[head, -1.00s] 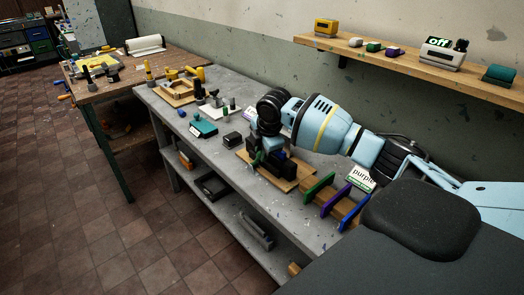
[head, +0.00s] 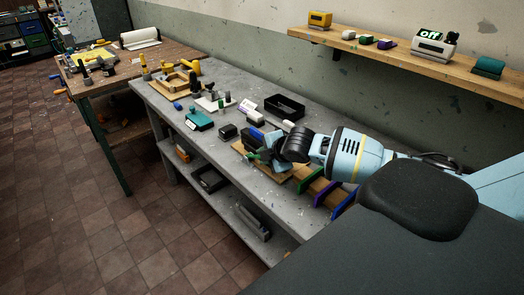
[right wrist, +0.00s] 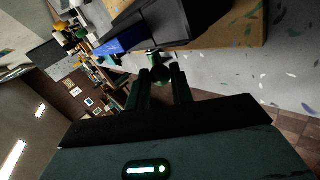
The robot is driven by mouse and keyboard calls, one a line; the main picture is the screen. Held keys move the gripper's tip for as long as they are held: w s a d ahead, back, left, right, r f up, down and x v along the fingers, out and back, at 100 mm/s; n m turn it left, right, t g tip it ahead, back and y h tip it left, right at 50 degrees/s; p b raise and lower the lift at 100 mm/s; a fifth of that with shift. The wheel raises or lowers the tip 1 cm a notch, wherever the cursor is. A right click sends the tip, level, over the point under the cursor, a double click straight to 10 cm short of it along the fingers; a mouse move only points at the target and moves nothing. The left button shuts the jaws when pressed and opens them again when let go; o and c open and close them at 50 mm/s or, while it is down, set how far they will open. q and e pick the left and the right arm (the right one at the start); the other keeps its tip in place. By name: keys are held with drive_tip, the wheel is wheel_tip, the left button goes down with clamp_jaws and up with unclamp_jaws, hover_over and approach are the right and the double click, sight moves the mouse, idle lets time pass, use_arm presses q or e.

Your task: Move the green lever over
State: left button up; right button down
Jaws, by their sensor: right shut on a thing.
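The green lever (head: 253,155) is a small piece on the near side of a dark device (head: 254,137) on a wooden board, on the grey bench. In the right wrist view the lever's dark green round knob (right wrist: 160,75) sits between my fingertips. My right gripper (right wrist: 161,83) is shut on it, coming from the right in the head view (head: 266,156). The device's black body (right wrist: 170,22) and a blue part (right wrist: 123,40) are just beyond the fingers. The gripper hides part of the device in the head view. My left gripper is not in view.
Green (head: 303,180) and purple (head: 324,192) upright plates stand on a wooden block right of the device. A black tray (head: 285,106) lies behind it. A small black box (head: 228,132) and a teal block (head: 199,120) are to the left. A wall shelf (head: 400,49) holds an "off" display.

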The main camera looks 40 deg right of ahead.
drive_tip(key=shift+s+f+t, duration=0.35)
drive_tip(key=shift+f+t, duration=0.2)
drive_tip(key=shift+t, duration=0.05)
drive_tip(key=c, duration=1.2)
unclamp_jaws()
drive_tip(key=shift+r, duration=0.1)
drive_tip(key=v, duration=0.7)
drive_tip(key=shift+s, duration=0.35)
drive_tip(key=shift+r, duration=0.1)
